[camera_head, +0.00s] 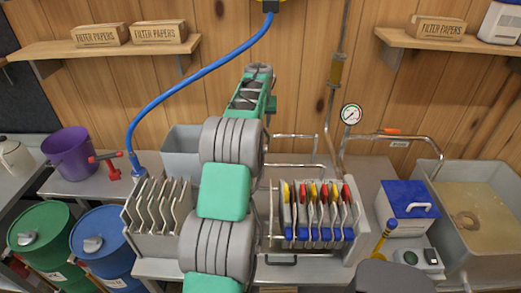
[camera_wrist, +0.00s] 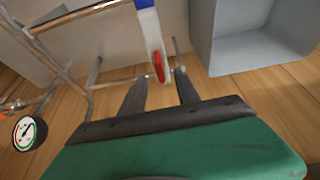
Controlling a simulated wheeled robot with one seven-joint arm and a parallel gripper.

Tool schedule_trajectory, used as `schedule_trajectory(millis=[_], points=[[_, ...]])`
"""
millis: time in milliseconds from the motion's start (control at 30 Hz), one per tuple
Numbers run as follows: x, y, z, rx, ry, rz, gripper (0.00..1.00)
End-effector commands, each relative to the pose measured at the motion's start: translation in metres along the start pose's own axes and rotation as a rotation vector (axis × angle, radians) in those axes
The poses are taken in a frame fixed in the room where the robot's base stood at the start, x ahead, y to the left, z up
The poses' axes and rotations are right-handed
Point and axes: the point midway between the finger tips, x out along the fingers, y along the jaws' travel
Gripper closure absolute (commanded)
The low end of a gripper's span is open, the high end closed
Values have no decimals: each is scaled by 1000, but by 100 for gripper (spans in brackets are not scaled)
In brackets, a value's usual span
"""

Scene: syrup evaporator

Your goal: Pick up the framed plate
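In the wrist view, a single framed plate (camera_wrist: 151,27) shows nearly edge-on, pale with a blue band and a red oval at its near end. That end sits between the two dark fingers of my gripper (camera_wrist: 162,77), which look closed on it. No other plate is beside it, so it appears held clear of the rack. In the head view my gripper and this plate are hidden behind my own arm. Several similar framed plates (camera_head: 317,215) stand upright in the rack right of my arm, with red or yellow tops and blue lower parts.
Pale frames (camera_head: 157,212) stand in a rack at left. A grey bin (camera_head: 182,140) is behind; it also shows in the wrist view (camera_wrist: 232,50). Pipes and a pressure gauge (camera_head: 351,115) rise at the right. A blue-lidded box (camera_head: 404,200) and a basin (camera_head: 480,263) stand further right.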

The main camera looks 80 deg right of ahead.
Motion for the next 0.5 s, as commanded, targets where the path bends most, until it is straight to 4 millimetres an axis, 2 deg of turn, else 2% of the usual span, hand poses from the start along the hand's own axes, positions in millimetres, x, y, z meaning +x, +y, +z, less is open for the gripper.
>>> schedule_trajectory(millis=[300, 500], points=[[50, 0, 3, 0, -2, 0, 62], [56, 0, 3, 0, 1, 0, 62]])
